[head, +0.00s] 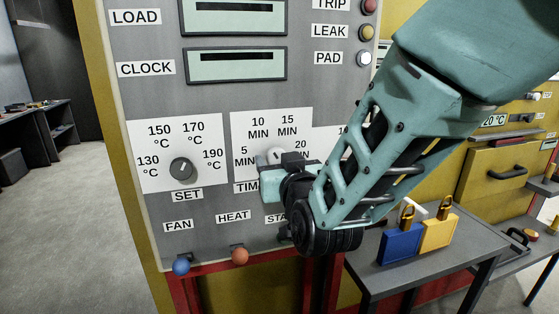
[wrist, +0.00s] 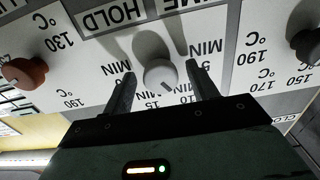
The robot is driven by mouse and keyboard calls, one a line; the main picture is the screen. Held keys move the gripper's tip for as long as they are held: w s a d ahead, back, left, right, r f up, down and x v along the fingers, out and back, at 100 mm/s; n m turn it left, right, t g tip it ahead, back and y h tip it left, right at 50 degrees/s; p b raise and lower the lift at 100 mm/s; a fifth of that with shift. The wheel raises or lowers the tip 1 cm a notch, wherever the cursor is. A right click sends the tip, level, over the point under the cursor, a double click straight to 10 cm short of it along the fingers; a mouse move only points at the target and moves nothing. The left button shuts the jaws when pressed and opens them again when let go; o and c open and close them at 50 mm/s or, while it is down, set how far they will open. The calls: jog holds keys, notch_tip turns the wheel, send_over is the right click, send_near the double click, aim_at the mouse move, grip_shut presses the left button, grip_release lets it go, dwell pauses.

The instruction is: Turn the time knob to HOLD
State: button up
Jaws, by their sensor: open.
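The time knob (wrist: 160,75) is round and white, on a white dial plate marked 5, 10, 15 and 20 MIN. A short dark line on it points roughly toward the 10 mark. In the head view the time knob (head: 275,155) is partly hidden by my gripper (head: 280,172). In the wrist view, which is upside down, my gripper (wrist: 159,72) is open with one finger on each side of the knob, gaps showing on both sides. The HOLD label (wrist: 110,15) is printed beside the TIME label (wrist: 187,4).
The dark SET knob (head: 181,168) is left of the time dial. A brown-red knob (wrist: 22,74) sits on the other side. Below are a blue knob (head: 181,266) and an orange knob (head: 240,256). A bench (head: 420,262) with padlocks stands at the right.

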jog(key=c, duration=1)
jog(key=shift+o, duration=0.2)
